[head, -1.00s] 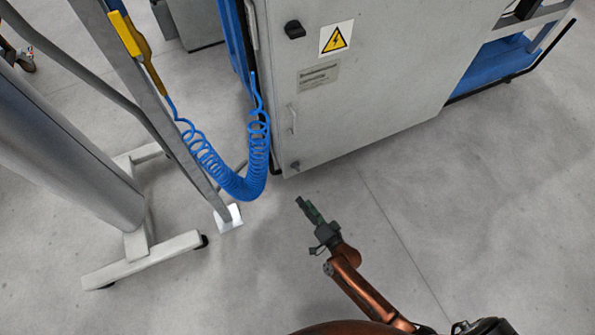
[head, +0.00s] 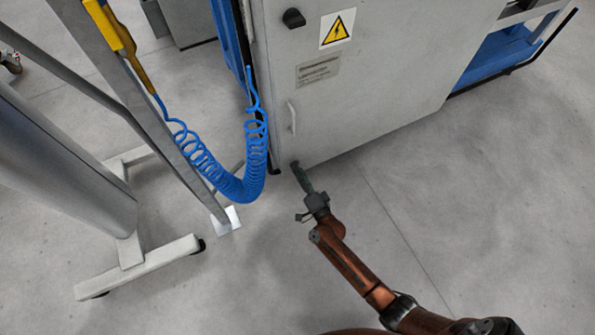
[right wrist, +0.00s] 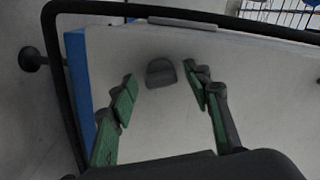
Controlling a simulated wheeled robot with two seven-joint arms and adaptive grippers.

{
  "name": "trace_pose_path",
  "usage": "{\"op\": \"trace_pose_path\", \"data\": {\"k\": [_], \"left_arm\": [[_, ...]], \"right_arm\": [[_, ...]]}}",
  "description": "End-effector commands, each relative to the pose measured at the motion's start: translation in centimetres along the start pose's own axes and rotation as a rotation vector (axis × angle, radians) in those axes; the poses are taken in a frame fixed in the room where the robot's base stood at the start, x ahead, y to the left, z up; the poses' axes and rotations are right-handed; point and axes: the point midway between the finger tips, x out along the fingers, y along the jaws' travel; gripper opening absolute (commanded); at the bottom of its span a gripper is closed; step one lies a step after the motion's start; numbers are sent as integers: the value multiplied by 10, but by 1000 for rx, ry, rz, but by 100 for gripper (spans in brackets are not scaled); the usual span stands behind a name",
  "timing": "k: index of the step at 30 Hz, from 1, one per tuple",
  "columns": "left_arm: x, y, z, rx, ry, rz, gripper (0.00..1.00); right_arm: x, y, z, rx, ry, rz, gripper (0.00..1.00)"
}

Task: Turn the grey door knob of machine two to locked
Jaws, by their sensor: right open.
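The pale grey machine cabinet door (head: 380,85) fills the upper middle of the head view. My right gripper (head: 298,172) reaches its fingertips to the door's lower left corner, over the spot of the small grey knob, which it largely hides there. In the right wrist view the grey knob (right wrist: 161,74) sits on the door between and just beyond the two green-padded fingers of my right gripper (right wrist: 160,90). The fingers are open, with a gap on each side of the knob. My left gripper is not in view.
A dark knob (head: 293,18), a yellow warning sign (head: 337,28) and a vertical handle (head: 291,117) are higher on the door. A coiled blue hose (head: 240,188) and a grey stand (head: 140,268) are to the left. The floor at right is clear.

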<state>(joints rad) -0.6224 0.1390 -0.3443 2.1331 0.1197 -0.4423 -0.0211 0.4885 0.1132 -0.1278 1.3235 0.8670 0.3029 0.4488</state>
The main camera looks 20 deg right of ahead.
Motion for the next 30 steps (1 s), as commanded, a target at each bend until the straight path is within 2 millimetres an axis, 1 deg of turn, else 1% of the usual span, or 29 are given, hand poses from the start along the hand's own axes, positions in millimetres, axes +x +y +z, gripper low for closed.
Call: {"op": "trace_pose_path", "data": {"k": [5,23,30], "left_arm": [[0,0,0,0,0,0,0],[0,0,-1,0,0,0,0],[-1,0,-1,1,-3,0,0]], "right_arm": [[0,-1,0,0,0,-1,45],[0,-1,0,-1,0,-1,4],[0,-1,0,-20,-1,-1,3]]}}
